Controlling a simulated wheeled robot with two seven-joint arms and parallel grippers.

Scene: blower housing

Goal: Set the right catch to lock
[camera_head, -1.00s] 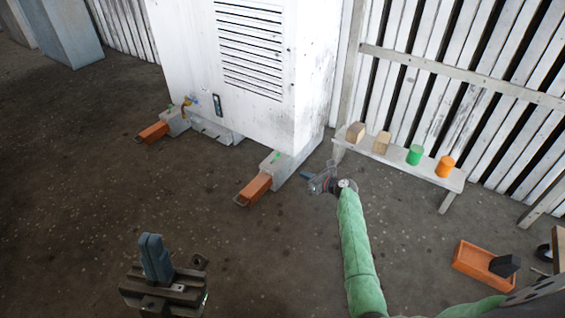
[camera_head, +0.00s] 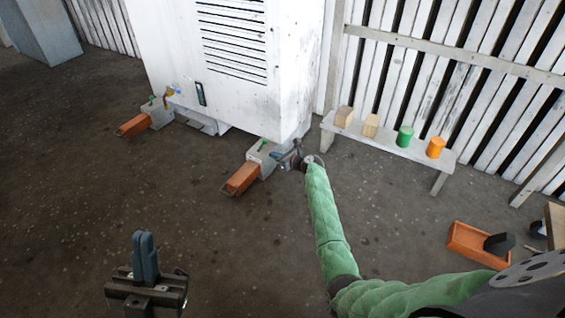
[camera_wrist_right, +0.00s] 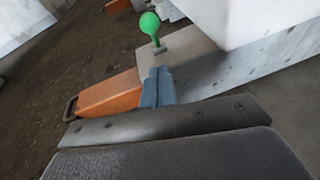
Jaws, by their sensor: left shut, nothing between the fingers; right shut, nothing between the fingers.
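The right catch is a green knob on a short stem (camera_head: 264,144), standing on a grey block at the right foot of the white housing (camera_head: 225,60). In the right wrist view the green ball knob (camera_wrist_right: 149,22) stands up from the block, just beyond the fingertips. An orange drawer-like piece with a handle (camera_head: 241,178) sticks out of the block's front. My right gripper (camera_head: 281,160) is shut and empty, close beside the block on its right. Its closed blue fingers (camera_wrist_right: 158,85) appear in front of the block. My left gripper (camera_head: 145,255) is shut and empty, well in front of the housing.
A second block with an orange piece (camera_head: 134,125) and a green catch (camera_head: 152,100) is at the left foot, near a yellow-and-blue fitting (camera_head: 171,92). A bench (camera_head: 390,143) with several small blocks and cylinders stands right. An orange tray (camera_head: 470,244) lies lower right. The front floor is clear.

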